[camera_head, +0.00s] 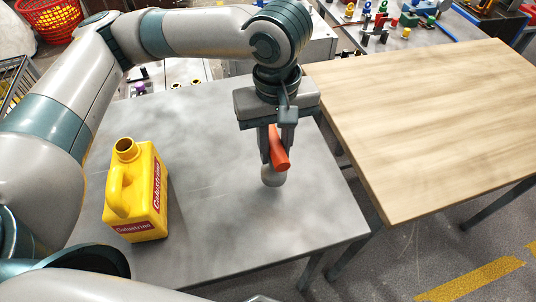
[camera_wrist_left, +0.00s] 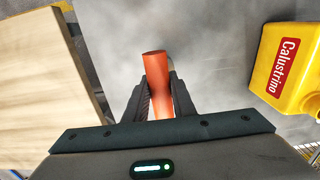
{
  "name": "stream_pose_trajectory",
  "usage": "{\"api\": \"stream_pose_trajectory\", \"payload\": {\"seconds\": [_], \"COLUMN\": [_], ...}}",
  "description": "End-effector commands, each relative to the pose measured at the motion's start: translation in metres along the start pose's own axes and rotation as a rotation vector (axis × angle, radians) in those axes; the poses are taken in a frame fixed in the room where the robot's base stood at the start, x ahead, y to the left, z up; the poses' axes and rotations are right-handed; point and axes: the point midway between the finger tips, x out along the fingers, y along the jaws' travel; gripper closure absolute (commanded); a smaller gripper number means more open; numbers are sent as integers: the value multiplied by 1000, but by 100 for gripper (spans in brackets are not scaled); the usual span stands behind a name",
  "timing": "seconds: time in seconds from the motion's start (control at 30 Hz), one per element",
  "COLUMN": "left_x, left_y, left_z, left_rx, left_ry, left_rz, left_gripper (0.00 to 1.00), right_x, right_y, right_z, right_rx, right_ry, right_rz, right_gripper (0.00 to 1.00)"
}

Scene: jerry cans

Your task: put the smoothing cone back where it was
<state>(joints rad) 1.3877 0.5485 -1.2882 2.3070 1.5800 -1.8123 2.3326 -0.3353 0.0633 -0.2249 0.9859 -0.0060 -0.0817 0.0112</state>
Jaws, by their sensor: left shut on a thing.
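The smoothing cone (camera_head: 280,151) has an orange handle and a rounded grey end that points down in the head view. My left gripper (camera_head: 276,158) is shut on its orange part and holds it tilted over the right half of the grey table. I cannot tell whether the grey end touches the tabletop. My right gripper is not in view.
A yellow jerry can (camera_head: 137,195) stands open on the left of the grey table (camera_head: 215,225). A bare wooden table (camera_head: 440,120) adjoins at the right. Several small colored parts lie on a bench at the back. A red basket (camera_head: 50,18) is at the far left.

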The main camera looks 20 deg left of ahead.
Motion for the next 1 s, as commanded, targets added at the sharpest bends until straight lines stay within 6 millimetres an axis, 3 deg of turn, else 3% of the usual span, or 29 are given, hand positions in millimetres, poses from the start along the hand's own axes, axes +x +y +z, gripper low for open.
{"api": "stream_pose_trajectory", "payload": {"seconds": [0.2,0.57,0.77,1.0], "left_x": [10,12,31,51], "left_y": [-8,-9,-9,-9], "left_z": [-16,-16,-15,-16], "left_rx": [-1,0,1,1], "left_ry": [1,1,-2,0], "left_rz": [1,0,-2,0], "left_gripper": [100,100,100,100], "right_x": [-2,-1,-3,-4], "right_y": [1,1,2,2], "right_z": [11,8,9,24], "right_rx": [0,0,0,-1], "right_ry": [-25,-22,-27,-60], "right_rz": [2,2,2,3], "right_gripper": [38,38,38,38]}}
